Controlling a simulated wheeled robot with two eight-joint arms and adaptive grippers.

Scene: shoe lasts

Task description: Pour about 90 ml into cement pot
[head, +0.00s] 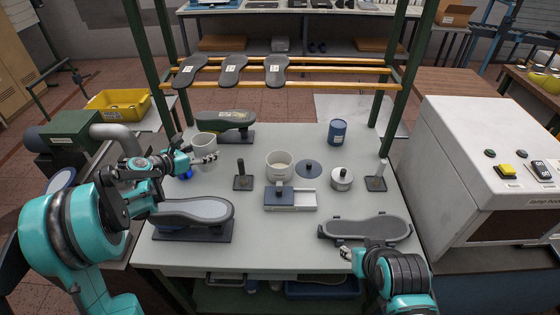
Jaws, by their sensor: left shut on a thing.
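A white pot (279,167) with pale contents stands mid-table, behind a small white and dark scale-like device (290,200). I take it for the cement pot; no label is readable. My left gripper (207,158) is shut on a white cup-like vessel (203,142) to the left of the pot. The vessel looks roughly upright and apart from the pot; its contents are hidden. My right gripper (347,254) is at the front right, by the near edge of a grey sole-shaped piece (367,228); its fingers are too small to read.
A dark disc (308,169), a lidded white canister (341,179) and a blue tin (337,132) stand right of the pot. Dark posts (242,178) and (376,178) rise on both sides. A shoe last (194,213) lies front left. The middle front is clear.

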